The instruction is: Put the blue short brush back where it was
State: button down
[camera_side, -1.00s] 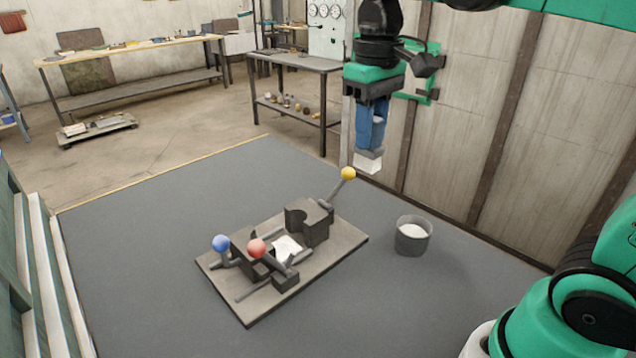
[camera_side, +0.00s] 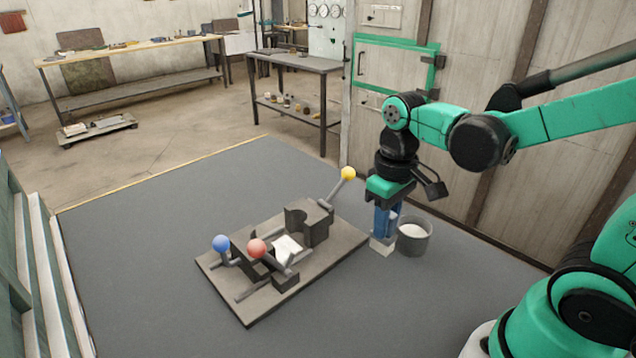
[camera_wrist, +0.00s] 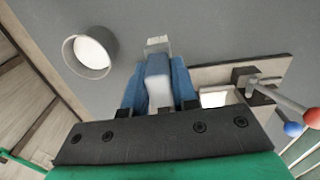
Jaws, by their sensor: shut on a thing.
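My gripper (camera_side: 385,221) points down just left of the grey cup and by the right corner of the fixture plate in the side view. Its blue fingers are shut on the short brush (camera_side: 381,246), whose pale lower end is near the grey floor mat. I cannot tell whether it touches the mat. In the wrist view my gripper (camera_wrist: 158,98) has the brush (camera_wrist: 158,66) between its fingers, with a pale blue-grey body and a whitish far end. The fingers hide part of the brush.
The grey cup (camera_side: 414,238) with white contents stands close right of the brush. The dark fixture (camera_side: 309,222) on its plate (camera_side: 335,250) lies left, with yellow, red and blue ball-ended levers. The mat (camera_side: 160,270) is clear at the left and front.

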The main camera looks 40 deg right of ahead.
aim_at(382, 248)
jog(key=shift+f, duration=2.9)
jog(key=shift+f, duration=0.2)
jog(key=c, duration=0.7)
grip_release()
jog(key=shift+r, duration=0.2)
notch_tip(382, 248, up, 12)
jog(key=shift+f, duration=0.1)
jog(key=shift+w+a+f+t, duration=0.3)
jog(key=shift+a+t, duration=0.2)
jog(key=shift+t, duration=0.7)
jog(key=shift+w+a+f+t, duration=0.25)
jog(key=shift+w+a+t, duration=0.15)
jog(key=shift+t, duration=0.8)
jog(key=shift+w+a+f+t, duration=0.3)
jog(key=shift+a+t, duration=0.25)
jog(key=shift+t, duration=0.65)
